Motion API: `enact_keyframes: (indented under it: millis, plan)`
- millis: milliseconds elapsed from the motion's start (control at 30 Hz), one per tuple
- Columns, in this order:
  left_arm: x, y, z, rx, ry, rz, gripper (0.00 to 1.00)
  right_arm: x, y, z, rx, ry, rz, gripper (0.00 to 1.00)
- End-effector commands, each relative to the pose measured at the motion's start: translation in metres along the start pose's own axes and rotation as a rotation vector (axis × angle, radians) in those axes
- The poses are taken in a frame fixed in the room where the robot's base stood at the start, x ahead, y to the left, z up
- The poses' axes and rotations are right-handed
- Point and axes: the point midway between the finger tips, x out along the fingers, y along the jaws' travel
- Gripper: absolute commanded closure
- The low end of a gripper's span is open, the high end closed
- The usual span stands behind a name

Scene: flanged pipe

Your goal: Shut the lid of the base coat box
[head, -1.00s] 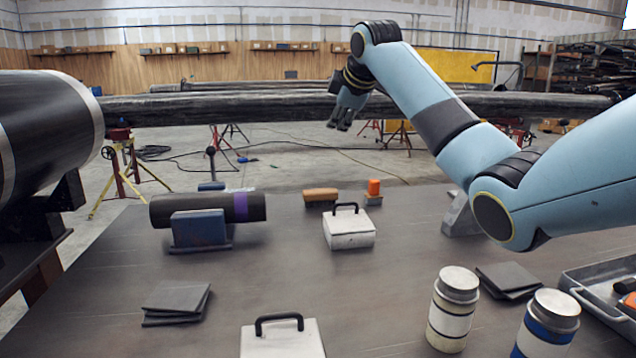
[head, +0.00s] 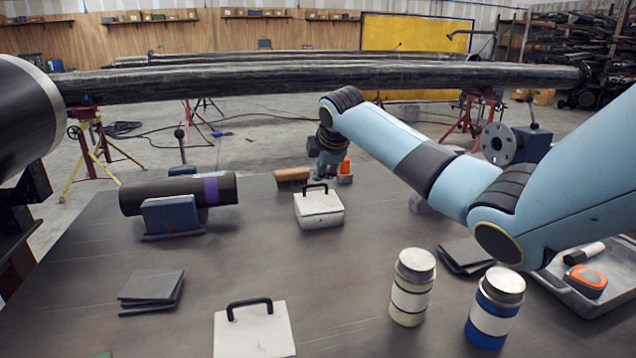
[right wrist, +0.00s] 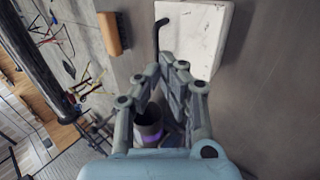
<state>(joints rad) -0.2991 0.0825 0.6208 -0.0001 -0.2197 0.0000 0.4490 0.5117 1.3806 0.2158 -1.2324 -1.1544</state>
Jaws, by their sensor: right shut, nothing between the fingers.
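Two white boxes with black handles stand on the dark table, and I cannot tell which is the base coat box. The far white box (head: 319,210) is mid-table; its white top looks shut in the head view. The near white box (head: 255,336) is cut off by the bottom edge. My right gripper (head: 328,172) is low over the table just behind the far box, partly hidden by its own arm. In the right wrist view my shut, empty fingers (right wrist: 168,72) point toward a white box (right wrist: 196,38) with its black handle at the left. My left gripper is not in view.
A brush (head: 292,178) and an orange-topped item (head: 345,170) are close to the right gripper. A dark roll with a purple band (head: 212,189) lies at left. Two jars (head: 411,288) (head: 495,308), dark pads (head: 152,290) and a tray (head: 590,303) occupy the front and right.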

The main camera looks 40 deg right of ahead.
Motion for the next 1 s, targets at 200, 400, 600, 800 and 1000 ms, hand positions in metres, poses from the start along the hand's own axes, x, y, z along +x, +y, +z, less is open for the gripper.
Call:
enact_keyframes:
  millis: [200, 400, 600, 800, 1000]
  plan:
    - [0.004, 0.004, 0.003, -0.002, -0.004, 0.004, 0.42, 0.038, 0.000, -0.001, 0.001, 0.000, -0.001, 1.00]
    - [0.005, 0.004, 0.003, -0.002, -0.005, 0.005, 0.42, 0.054, 0.000, 0.000, 0.000, 0.000, 0.000, 1.00]
    - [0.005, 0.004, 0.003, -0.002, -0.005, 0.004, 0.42, 0.056, 0.000, 0.000, -0.001, 0.000, 0.001, 1.00]
    - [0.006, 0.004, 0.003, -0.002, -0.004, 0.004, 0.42, 0.057, 0.000, 0.000, 0.000, 0.000, 0.001, 1.00]
    - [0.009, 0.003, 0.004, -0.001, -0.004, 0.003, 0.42, 0.070, -0.004, -0.001, 0.001, 0.001, 0.000, 1.00]
